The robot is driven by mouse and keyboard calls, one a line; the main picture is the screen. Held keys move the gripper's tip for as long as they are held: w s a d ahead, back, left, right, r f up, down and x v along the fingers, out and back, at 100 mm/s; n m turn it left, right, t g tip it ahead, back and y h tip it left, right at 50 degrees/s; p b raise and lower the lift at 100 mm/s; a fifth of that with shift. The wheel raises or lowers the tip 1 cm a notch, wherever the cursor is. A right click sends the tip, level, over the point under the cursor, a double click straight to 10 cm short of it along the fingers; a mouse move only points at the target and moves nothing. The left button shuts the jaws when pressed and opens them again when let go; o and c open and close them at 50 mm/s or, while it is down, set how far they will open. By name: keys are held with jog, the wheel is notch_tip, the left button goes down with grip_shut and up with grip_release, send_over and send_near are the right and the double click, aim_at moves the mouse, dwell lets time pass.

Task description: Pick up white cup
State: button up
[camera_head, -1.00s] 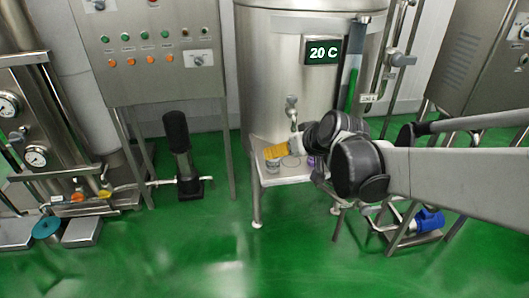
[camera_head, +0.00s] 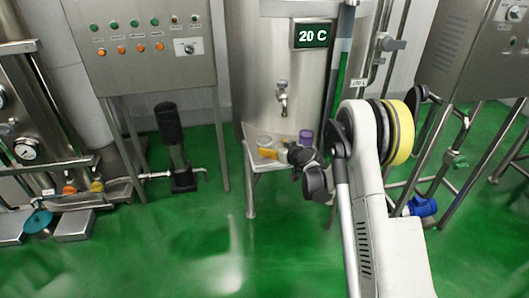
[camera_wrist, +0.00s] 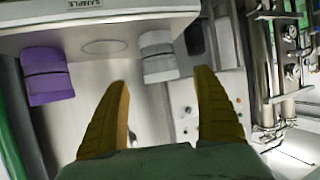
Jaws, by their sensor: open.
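The white cup (camera_wrist: 158,58), pale with a grey band, stands on the small metal stand (camera_head: 255,162) below the tank tap. It also shows in the head view (camera_head: 264,141), just behind my fingertips. My gripper (camera_wrist: 163,84) has two yellow fingers spread apart with nothing between them. In the wrist view the cup lies just beyond the fingertips, roughly in line with the gap. In the head view my gripper (camera_head: 271,153) is at the front edge of the stand, with the wrist hiding part of the stand top.
A purple cup (camera_wrist: 48,75) stands on the same stand, with an empty ring mark (camera_wrist: 104,47) between the two cups. The tank tap (camera_head: 282,97) hangs above the stand. A black post (camera_head: 172,135) stands on the floor to the left. The green floor in front is clear.

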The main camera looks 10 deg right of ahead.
aim_at(268, 145)
jog(key=b+x, duration=0.3)
jog(key=x, duration=0.3)
jog(key=shift+w+a+f, duration=0.15)
jog(key=shift+w+f, duration=0.05)
jog(key=shift+w, duration=0.1)
jog(key=shift+w+a, duration=0.1)
jog(key=shift+w, duration=0.3)
jog(key=c, duration=1.1)
